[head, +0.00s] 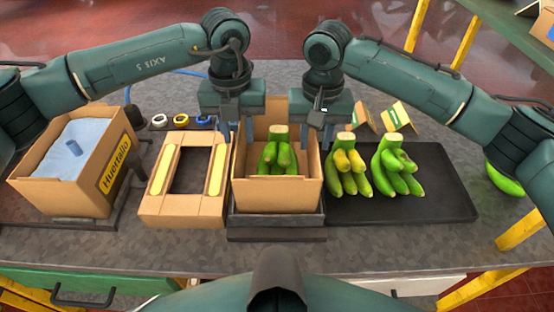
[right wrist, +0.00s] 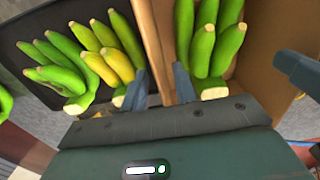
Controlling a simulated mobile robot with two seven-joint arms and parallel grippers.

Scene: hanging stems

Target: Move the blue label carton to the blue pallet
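An open cardboard carton (head: 277,197) holding a green banana bunch (head: 277,160) stands in the middle on a dark stand (head: 276,220). No label shows on its visible faces, so I cannot tell its label colour. My left gripper (head: 236,131) is above its left wall, fingers apart, one on each side. My right gripper (head: 319,138) straddles its right wall; in the right wrist view the fingers (right wrist: 160,88) stand apart with the carton's wall (right wrist: 163,45) between them. I cannot make out a blue pallet.
A yellow-labelled carton (head: 60,192) with a blue liner stands left. A cardboard frame (head: 182,206) lies beside the middle carton. Right, a black tray (head: 440,190) holds two banana bunches (head: 395,165). Tape rolls (head: 181,120) lie behind. A blue-marked box (head: 550,34) shows top right.

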